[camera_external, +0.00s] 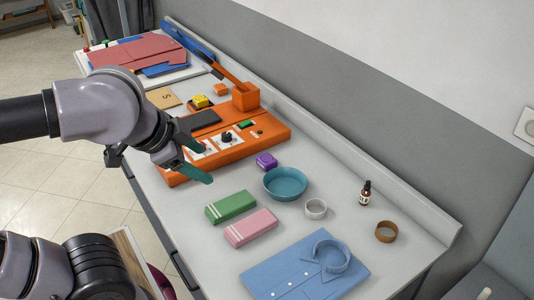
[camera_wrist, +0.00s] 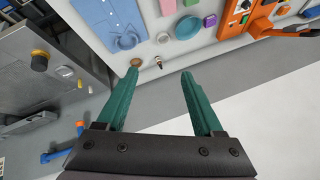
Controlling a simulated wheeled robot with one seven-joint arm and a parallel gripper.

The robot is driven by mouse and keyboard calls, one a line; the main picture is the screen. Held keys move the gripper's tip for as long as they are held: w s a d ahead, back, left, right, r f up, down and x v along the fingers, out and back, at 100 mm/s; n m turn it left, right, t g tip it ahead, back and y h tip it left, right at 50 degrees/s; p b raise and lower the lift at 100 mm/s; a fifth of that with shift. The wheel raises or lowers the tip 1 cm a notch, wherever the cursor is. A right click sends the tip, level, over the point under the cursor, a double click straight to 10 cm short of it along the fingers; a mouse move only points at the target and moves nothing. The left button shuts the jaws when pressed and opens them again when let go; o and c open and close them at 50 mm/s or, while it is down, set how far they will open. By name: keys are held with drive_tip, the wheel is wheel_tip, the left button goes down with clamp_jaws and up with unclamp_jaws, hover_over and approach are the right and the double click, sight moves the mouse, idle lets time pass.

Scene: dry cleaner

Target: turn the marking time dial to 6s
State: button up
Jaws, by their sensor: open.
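An orange machine (camera_external: 242,150) stands on the counter. On its front are white panels, and a black dial (camera_external: 227,138) sits on the right one. The left panel (camera_external: 200,147) is partly hidden by my gripper. I cannot read the markings, or tell which dial is the marking time dial. My gripper (camera_external: 196,160) is open and empty, with teal fingers in front of or above the panels; its exact distance from the dial cannot be told. In the wrist view my gripper (camera_wrist: 160,74) shows nothing between its fingers, and the orange machine (camera_wrist: 235,46) is at the top right.
A green button (camera_external: 246,124) and an orange block (camera_external: 245,97) are on the machine. A purple block (camera_external: 266,161), teal bowl (camera_external: 285,184), green case (camera_external: 231,206), pink case (camera_external: 251,228) and blue shirt (camera_external: 295,275) lie to the right. A small bottle (camera_external: 365,193) stands near the wall.

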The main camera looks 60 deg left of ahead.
drive_tip(key=w+a+r+n+g+y, duration=0.15)
drive_tip(key=w+a, duration=0.25)
drive_tip(key=w, duration=0.5)
drive_tip(key=w+a+f+n, duration=0.2)
drive_tip(key=w+a+n, duration=0.2)
drive_tip(key=w+a, duration=0.75)
drive_tip(key=n+g, duration=0.3)
drive_tip(key=n, duration=0.5)
hover_over(226, 134)
drive_tip(key=s+d, duration=0.3)
wheel_tip(226, 134, down, 27)
drive_tip(key=shift+t, duration=0.25)
drive_tip(key=x, duration=1.1)
drive_tip(key=shift+s+d+f, duration=0.15)
drive_tip(key=shift+d, duration=0.2)
clamp_jaws()
